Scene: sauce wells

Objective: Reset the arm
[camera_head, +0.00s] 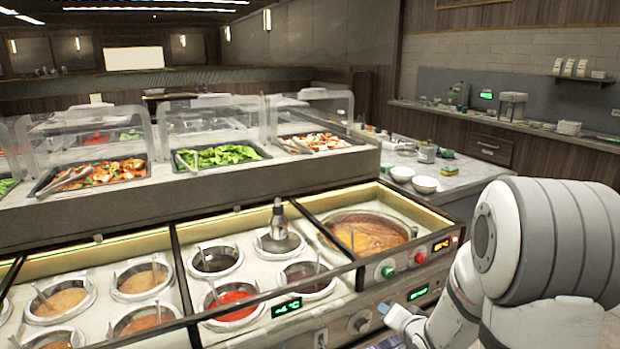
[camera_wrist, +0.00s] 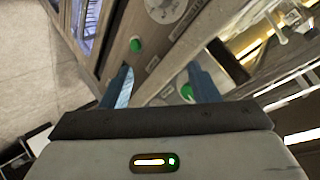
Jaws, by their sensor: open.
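My gripper (camera_wrist: 162,84) shows in the wrist view with its two blue fingers spread apart and nothing between them. Behind the fingers is a tilted view of the counter's control panel, with a green button (camera_wrist: 136,45) and a round dial (camera_wrist: 165,8). In the head view, my white arm is at the lower right, bent in front of the counter. A bluish part of my gripper (camera_head: 400,318) shows at its end, just in front of the panel. The rest of the gripper is hidden or cut off, and I cannot tell whether it touches the panel.
The sauce counter holds several round wells, including a red sauce (camera_head: 232,303) and a large brown pot (camera_head: 368,233). Red (camera_head: 419,257) and green (camera_head: 388,271) buttons are on its front. Salad trays (camera_head: 225,156) stand behind under clear guards. White bowls (camera_head: 425,185) sit on the side counter.

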